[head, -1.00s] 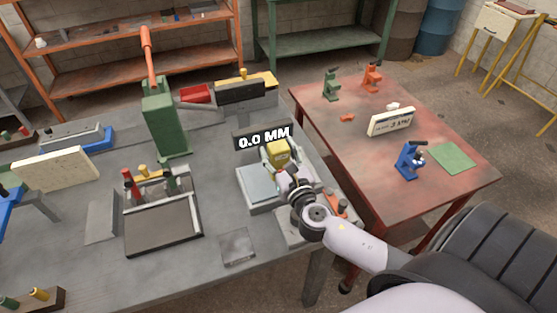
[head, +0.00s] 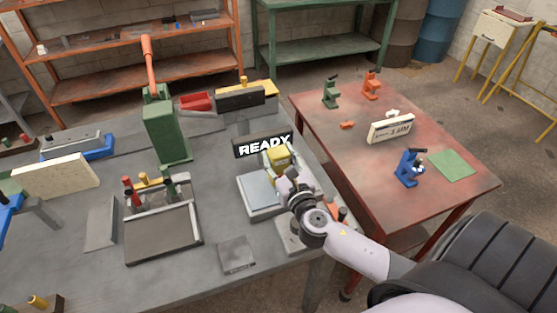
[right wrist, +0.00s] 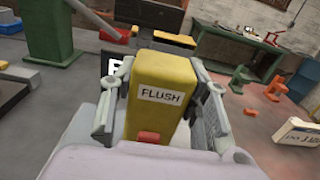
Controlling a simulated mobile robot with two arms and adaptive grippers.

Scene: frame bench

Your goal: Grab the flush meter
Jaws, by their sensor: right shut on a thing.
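The flush meter is a yellow block (right wrist: 160,75) labelled "FLUSH" with a red button on its near side; it fills the middle of the right wrist view. In the head view its yellow top (head: 279,156) shows at the tip of my right arm, near a light plate stand (head: 260,193) and in front of a dark display reading "READY" (head: 264,145). My right gripper (right wrist: 163,100) has its fingers on both sides of the meter and is shut on it. Whether the meter's base touches anything is hidden behind my gripper. My left gripper is not in view.
A green press (head: 166,130) with an orange lever stands behind a dark tray (head: 163,236). A flat grey plate (head: 236,254) lies near the bench front. The red table (head: 440,200) at right holds small microscope-like tools and a sign.

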